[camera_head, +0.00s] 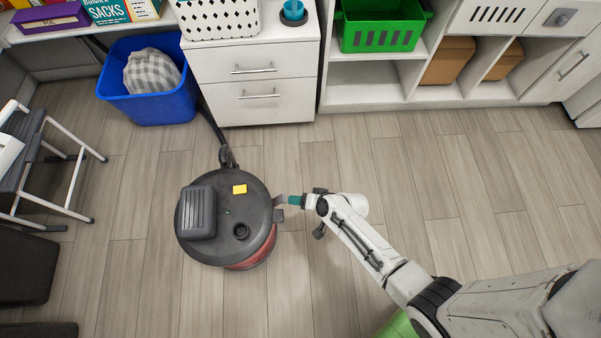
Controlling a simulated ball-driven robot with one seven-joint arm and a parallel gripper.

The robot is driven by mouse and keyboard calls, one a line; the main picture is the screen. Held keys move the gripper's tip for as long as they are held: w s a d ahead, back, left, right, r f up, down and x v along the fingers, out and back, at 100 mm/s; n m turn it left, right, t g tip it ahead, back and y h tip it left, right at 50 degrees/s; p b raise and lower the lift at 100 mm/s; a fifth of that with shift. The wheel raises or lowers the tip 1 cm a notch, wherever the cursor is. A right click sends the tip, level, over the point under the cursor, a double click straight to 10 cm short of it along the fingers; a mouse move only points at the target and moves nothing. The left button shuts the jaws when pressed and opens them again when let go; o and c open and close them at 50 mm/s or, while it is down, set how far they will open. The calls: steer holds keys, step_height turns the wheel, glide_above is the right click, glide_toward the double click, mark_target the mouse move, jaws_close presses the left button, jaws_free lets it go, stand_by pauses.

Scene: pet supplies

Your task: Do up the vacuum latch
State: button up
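The vacuum (213,252) stands on the wood floor left of centre, with a dark round lid and a red drum below it. A small dark latch (278,215) sticks out at the right side of the lid's rim. My gripper (281,200) reaches in from the right, with its grey tip at the lid's rim, just above the latch in the picture. From this height I cannot tell whether it touches the latch. The fingers are too small to show whether they are open or shut.
The hose (214,125) runs from the vacuum up past a blue bin (150,108). White drawers (255,95) and shelves (363,95) line the back. A chair (70,205) stands at the left. A green object (398,326) lies partly under my arm. Floor at right is clear.

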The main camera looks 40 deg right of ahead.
steer(key=shift+o, duration=0.5)
step_height(320, 180, down, 7)
steer(key=d+m+y+b, duration=0.1)
steer(key=d+m+b, duration=0.1)
steer(key=m+b, duration=0.2)
steer(key=shift+s+d+r+g+b, duration=0.15)
steer(key=shift+s+r+g+b, duration=0.2)
steer(key=shift+b, duration=0.75)
steer(key=m+t+y+b, duration=0.3)
steer(key=m+y+b, duration=0.8)
steer(key=b, duration=0.7)
glide_toward(280, 201)
steer(key=shift+m, duration=0.6)
steer(key=b+x, duration=0.1)
steer(key=x, duration=0.5)
steer(key=shift+w+d+f+b, duration=0.1)
steer(key=shift+w+d+b, duration=0.15)
steer(key=shift+b, duration=0.1)
steer(key=c, duration=1)
steer(key=shift+c, duration=0.2)
